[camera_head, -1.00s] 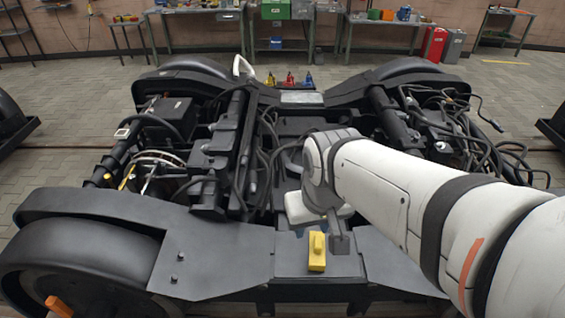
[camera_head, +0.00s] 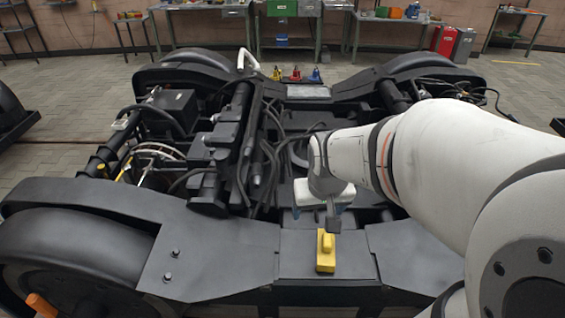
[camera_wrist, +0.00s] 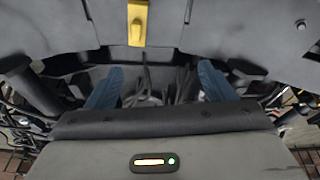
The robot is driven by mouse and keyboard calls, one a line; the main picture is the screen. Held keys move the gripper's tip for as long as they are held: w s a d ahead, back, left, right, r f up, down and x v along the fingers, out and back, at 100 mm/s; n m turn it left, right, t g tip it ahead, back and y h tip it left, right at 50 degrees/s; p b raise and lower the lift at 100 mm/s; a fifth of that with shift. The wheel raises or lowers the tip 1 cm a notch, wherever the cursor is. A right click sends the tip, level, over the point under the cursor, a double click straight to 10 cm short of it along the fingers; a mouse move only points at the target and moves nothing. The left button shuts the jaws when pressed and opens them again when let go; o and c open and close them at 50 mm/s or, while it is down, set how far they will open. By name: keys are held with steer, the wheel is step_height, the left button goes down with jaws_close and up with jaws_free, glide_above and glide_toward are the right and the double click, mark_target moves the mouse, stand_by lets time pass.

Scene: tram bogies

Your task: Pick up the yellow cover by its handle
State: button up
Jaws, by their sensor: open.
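The yellow cover (camera_head: 326,259) is a small yellow block with a raised handle on top. It lies on the flat dark plate at the near side of the bogie frame. In the wrist view the yellow cover (camera_wrist: 138,24) shows at the top centre, beyond the fingertips. My gripper (camera_wrist: 158,84) is open and empty, with its two blue fingers wide apart. In the head view my gripper (camera_head: 331,222) is just behind the cover, apart from it, and its fingers are mostly hidden.
The black bogie frame (camera_head: 215,255) with its wheels surrounds the cover. Cables and pipes fill the middle of the bogie. Small blue, red and yellow items (camera_head: 295,75) stand on the far beam. Workbenches (camera_head: 290,30) line the back wall.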

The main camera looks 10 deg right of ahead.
mark_target(327, 241)
steer(key=shift+o, duration=0.2)
steer(key=w+d+f+m+b, duration=0.1)
steer(key=w+d+f+b, duration=0.2)
steer(key=f, duration=0.6)
steer(key=w+d+f+b, duration=0.3)
steer(key=f+b, duration=0.4)
steer(key=f, duration=0.3)
steer(key=w+d+f+m+t+h+b, duration=0.1)
steer(key=w+d+f+b, duration=0.2)
steer(key=f, duration=0.7)
steer(key=shift+w+m+b, duration=0.3)
steer(key=shift+w+b, duration=0.2)
steer(key=shift+b, duration=0.55)
steer(key=b+x, duration=0.1)
steer(key=x, duration=0.1)
steer(key=b+x, duration=0.1)
steer(key=x, duration=0.2)
steer(key=shift+w+d, duration=0.15)
steer(key=shift+d, duration=0.1)
steer(key=shift+r, duration=0.1)
steer(key=c, duration=1.1)
steer(key=shift+c, duration=0.2)
